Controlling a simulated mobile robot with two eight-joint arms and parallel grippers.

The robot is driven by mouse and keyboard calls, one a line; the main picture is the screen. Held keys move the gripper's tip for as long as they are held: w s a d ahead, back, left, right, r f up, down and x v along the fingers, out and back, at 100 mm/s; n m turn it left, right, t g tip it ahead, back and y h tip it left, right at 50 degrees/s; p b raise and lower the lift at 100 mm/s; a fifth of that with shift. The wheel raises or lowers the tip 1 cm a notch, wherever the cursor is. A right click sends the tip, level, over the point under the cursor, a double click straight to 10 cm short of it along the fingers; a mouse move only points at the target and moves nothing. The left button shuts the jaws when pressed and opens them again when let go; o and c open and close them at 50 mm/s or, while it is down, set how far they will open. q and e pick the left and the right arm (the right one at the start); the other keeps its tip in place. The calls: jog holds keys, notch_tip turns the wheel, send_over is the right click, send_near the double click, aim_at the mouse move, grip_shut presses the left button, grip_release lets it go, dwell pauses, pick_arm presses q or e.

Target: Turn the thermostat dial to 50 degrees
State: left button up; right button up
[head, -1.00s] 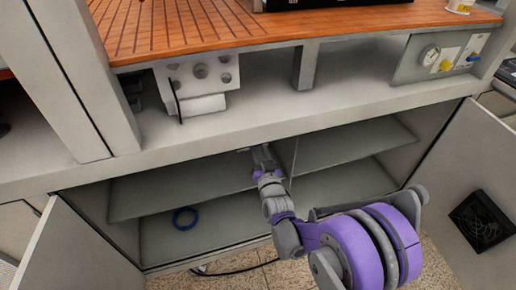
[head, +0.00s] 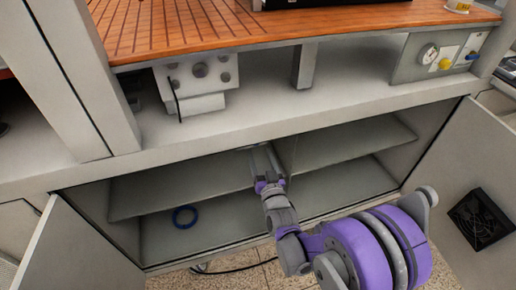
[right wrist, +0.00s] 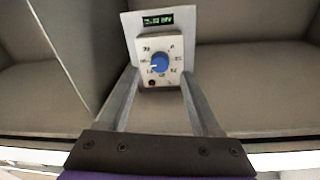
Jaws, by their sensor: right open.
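The thermostat (right wrist: 165,40) shows in the right wrist view as a pale box with a lit green display (right wrist: 158,20) above a round blue dial (right wrist: 160,62). A pale mark on the dial seems to point left and slightly down; the numbers around it are too small to read surely. My right gripper (right wrist: 158,76) is open, with its two fingers on either side of the dial's lower part and a gap to the knob. In the head view my right gripper (head: 262,158) is at the cabinet's top front; the thermostat is hidden there. My left gripper is out of view.
The open cabinet has a shelf (head: 180,187) and a blue ring (head: 185,217) below it. An open door stands on each side. A panel with a gauge and yellow knob (head: 445,62) sits upper right. An orange slatted bench top (head: 240,25) lies above.

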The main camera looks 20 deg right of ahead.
jog(key=s, duration=0.6)
jog(key=shift+s+a+f, duration=0.15)
jog(key=shift+s+f, duration=0.05)
jog(key=shift+s, duration=0.15)
jog(key=s+f+n+g, duration=0.1)
jog(key=s+f+g, duration=0.2)
jog(key=s+g, duration=0.7)
jog(key=s+f+n+g, duration=0.2)
jog(key=s+g, duration=0.2)
jog(key=s, duration=1.2)
pick_arm(q)
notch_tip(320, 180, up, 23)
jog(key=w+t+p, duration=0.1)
jog(key=p, duration=1.9)
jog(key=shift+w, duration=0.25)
pick_arm(e)
notch_tip(320, 180, up, 23)
jog(key=w, duration=0.1)
jog(key=shift+w+d+f+t+y, duration=0.2)
jog(key=shift+d+t+y, duration=0.1)
jog(key=shift+d, duration=0.1)
